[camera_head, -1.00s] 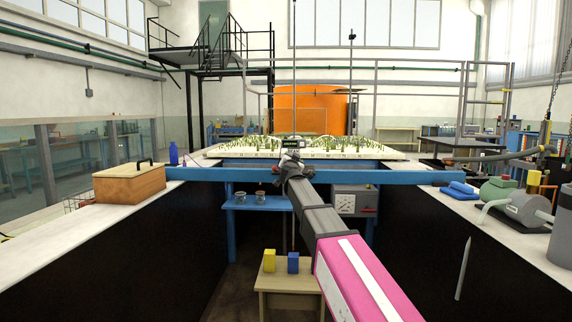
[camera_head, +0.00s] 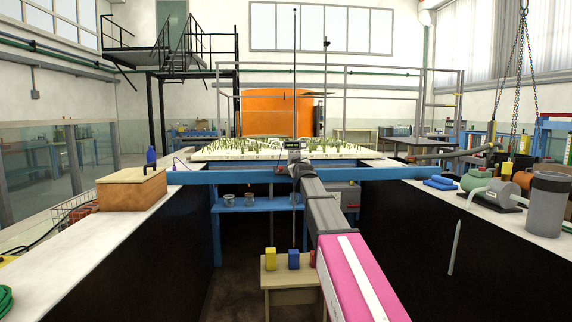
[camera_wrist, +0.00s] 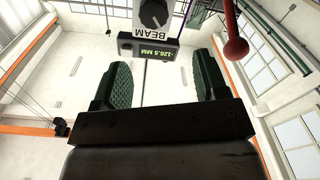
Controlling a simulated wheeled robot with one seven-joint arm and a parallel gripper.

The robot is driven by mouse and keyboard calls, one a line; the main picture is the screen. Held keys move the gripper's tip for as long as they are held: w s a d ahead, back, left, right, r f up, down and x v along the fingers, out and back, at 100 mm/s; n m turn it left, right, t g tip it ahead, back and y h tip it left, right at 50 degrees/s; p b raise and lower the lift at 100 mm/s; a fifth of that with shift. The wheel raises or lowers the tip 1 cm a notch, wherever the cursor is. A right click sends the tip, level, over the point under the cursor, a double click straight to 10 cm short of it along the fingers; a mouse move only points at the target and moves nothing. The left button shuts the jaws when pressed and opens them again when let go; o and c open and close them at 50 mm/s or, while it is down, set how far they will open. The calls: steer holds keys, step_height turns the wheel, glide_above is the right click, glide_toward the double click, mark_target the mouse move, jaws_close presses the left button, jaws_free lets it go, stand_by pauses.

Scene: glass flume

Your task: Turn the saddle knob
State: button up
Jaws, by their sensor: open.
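A dark round knob (camera_wrist: 153,14) with a pale pointer mark sits on a grey housing marked BEAM, at the top of the wrist view. Below it is a dark readout (camera_wrist: 149,50) showing -126.5 MM. My gripper (camera_wrist: 158,78) is open, its two green ribbed fingers apart and empty. The knob appears beyond the fingertips and between their lines, not touched. In the head view my gripper (camera_head: 296,164) is at the gauge (camera_head: 293,145) on the blue beam (camera_head: 230,175); the knob itself is too small or hidden there.
A red flared part (camera_wrist: 236,47) hangs just right of the knob housing. A thin vertical rod (camera_head: 294,70) rises from the gauge. Dark flume walls (camera_head: 110,245) flank my arm. A wooden box (camera_head: 132,190) and a grey canister (camera_head: 547,205) stand on the side ledges.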

steer(key=w, duration=1)
steer(key=shift+w+d+f, duration=0.15)
steer(key=shift+w+d, duration=0.2)
steer(key=c, duration=0.9)
